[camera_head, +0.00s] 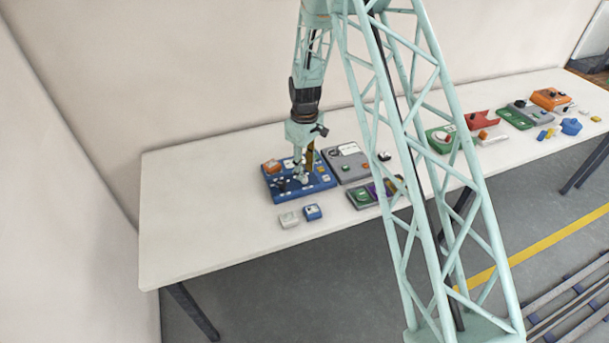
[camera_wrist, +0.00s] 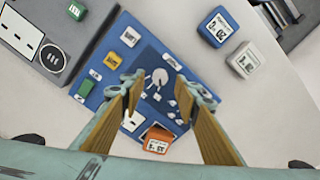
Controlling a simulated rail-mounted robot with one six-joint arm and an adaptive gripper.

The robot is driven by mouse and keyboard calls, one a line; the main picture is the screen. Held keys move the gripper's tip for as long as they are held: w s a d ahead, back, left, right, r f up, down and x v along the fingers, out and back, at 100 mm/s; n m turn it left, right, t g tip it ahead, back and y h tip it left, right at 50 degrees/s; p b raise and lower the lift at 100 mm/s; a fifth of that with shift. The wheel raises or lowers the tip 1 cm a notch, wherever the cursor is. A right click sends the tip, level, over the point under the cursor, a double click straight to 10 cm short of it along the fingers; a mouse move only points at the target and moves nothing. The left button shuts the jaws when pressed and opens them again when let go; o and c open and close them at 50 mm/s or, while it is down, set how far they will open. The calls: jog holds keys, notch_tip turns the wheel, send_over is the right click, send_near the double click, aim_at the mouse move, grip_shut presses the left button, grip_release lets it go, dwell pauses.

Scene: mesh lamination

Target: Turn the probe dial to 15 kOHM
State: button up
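A blue panel (camera_head: 322,184) lies on the table in the head view and shows below my gripper in the wrist view (camera_wrist: 118,52). A round white dial (camera_wrist: 160,77) with a pointer sits on a dark area of the panel. Small white markers (camera_wrist: 171,103) lie around it, too small to read. My gripper (camera_wrist: 160,88) has its two wood-coloured fingers apart, one on each side of the dial in the picture. Nothing is between the pads that I can see as held. In the head view my gripper (camera_head: 303,168) points down over the panel. Its height above the dial is unclear.
A blue block (camera_head: 312,212) and a white block (camera_head: 289,219) stand in front. A grey panel (camera_head: 347,162) is close on the right. The table's left part is clear.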

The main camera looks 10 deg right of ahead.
jog(key=shift+f, duration=1.45)
jog(key=shift+c, duration=0.5)
jog(key=c, duration=0.7)
